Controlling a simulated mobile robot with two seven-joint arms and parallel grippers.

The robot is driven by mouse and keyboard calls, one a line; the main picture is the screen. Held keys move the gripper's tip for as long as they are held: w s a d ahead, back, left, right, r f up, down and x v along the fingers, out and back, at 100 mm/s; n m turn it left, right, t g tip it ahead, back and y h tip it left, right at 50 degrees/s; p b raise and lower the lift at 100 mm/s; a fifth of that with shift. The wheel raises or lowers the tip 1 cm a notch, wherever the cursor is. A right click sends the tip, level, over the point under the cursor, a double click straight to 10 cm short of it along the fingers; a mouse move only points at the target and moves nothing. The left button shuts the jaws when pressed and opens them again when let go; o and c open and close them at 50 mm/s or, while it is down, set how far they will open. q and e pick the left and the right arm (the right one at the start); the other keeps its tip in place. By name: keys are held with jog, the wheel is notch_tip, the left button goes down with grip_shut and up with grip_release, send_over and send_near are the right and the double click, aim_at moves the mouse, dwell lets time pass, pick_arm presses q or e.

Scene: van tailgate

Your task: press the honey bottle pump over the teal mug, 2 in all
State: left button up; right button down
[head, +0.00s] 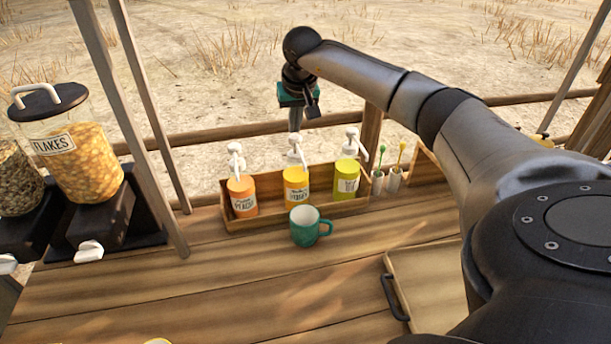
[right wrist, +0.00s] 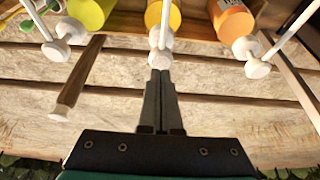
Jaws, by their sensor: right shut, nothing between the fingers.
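The middle bottle (head: 296,187) is amber-yellow with a white pump and stands in a wooden tray; its small label seems to read honey. Its body also shows in the right wrist view (right wrist: 163,14). The teal mug (head: 305,228) stands upright on the counter just in front of that bottle, handle to the right. My right gripper (head: 295,128) is shut and empty, fingers pointing down directly above the middle pump head (head: 296,140). In the right wrist view, the shut fingertips (right wrist: 160,72) reach the white pump head (right wrist: 160,56); whether they touch it I cannot tell. My left gripper is out of view.
An orange bottle (head: 242,196) and a lime bottle (head: 345,181), both with white pumps, flank the middle one in the tray (head: 270,218). Small holders with stirrers (head: 393,180) stand right. Flakes dispensers (head: 85,165) stand left. The counter in front is mostly clear.

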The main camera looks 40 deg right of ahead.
jog(key=shift+s+f+b, duration=0.1)
jog(key=shift+f+b, duration=0.45)
jog(key=shift+f, duration=0.8)
jog(key=shift+r+p, duration=1.25)
jog(key=shift+r, duration=0.2)
jog(key=shift+r, duration=0.15)
notch_tip(320, 180, up, 6)
jog(key=p, duration=0.6)
